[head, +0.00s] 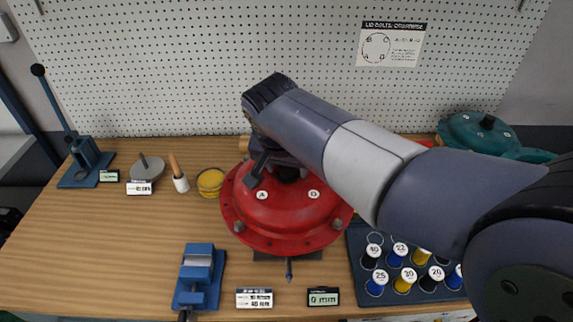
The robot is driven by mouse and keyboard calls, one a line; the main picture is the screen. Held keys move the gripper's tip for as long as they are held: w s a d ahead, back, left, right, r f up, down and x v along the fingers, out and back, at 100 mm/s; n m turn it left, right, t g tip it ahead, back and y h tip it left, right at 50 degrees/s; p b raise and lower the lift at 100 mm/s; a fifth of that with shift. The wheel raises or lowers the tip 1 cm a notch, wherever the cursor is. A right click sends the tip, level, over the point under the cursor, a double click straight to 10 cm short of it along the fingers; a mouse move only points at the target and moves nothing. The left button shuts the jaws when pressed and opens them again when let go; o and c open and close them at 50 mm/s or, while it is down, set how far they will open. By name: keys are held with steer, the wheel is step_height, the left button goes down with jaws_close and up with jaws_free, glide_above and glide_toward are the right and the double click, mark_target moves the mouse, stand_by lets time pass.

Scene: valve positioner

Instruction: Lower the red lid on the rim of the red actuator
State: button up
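The red lid (287,213) is a dome with round white tags, A and D showing, at the middle of the bench in the head view. It sits over the red actuator (275,245), whose flange shows below it; I cannot tell whether lid and rim touch or a small gap stays between. My gripper (272,172) is over the lid's top, pointing down at its dark centre knob (288,174). One dark finger shows left of the knob; the other is hidden by my arm, so its grip is unclear. The lid's back right is hidden too.
A blue vise (198,277) and a display reading 0 mm (323,297) stand in front. A dark tray (365,287) of numbered springs is at right, partly under my arm. A yellow roll (210,182) is close left; a green housing (485,132) stands back right.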

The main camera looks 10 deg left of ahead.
steer(key=shift+o, duration=0.4)
steer(key=shift+s+f, duration=0.1)
steer(key=shift+f, duration=0.05)
steer(key=v, duration=1.1)
steer(key=x, duration=1.1)
steer(key=shift+r, duration=0.4)
steer(key=shift+f, duration=0.1)
